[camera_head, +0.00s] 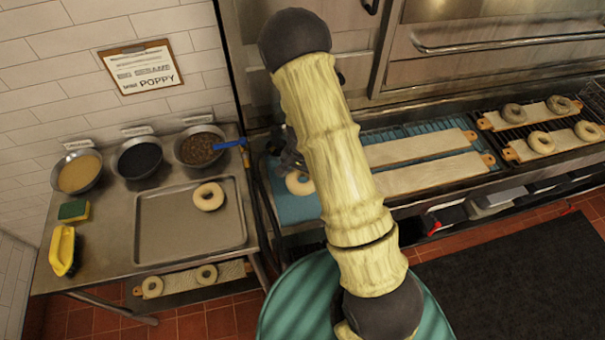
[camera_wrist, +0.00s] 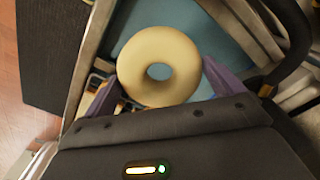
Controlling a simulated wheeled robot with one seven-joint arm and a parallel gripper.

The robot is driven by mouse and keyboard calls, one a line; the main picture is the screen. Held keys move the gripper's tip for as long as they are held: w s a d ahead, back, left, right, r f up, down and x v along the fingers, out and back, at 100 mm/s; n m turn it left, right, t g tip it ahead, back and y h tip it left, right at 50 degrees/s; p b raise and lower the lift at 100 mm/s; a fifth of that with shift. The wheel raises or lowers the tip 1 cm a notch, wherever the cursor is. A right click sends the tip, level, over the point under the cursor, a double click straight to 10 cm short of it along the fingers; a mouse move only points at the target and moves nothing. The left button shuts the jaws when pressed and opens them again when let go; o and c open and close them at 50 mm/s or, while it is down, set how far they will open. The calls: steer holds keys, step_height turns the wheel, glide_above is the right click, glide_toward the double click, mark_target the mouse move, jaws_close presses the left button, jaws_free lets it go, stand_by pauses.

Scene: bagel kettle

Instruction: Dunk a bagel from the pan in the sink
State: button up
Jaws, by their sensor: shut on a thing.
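My gripper (camera_wrist: 160,85) is shut on a plain pale bagel (camera_wrist: 146,60), with one finger on each side of it. In the head view the held bagel (camera_head: 300,184) shows just left of my arm, over the blue water of the sink (camera_head: 292,212). I cannot tell whether it touches the water. My gripper is mostly hidden behind my arm there. Another plain bagel (camera_head: 208,196) lies on the right part of the metal pan (camera_head: 165,225) on the left table.
Bowls of toppings (camera_head: 137,158) stand behind the pan. Boards with several bagels (camera_head: 540,142) rest on the rack at right.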

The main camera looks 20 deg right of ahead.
steer(key=shift+f+b, duration=6.1)
steer(key=shift+f, duration=1.85)
step_height(320, 180, up, 13)
steer(key=p, duration=1)
steer(key=shift+p, duration=0.3)
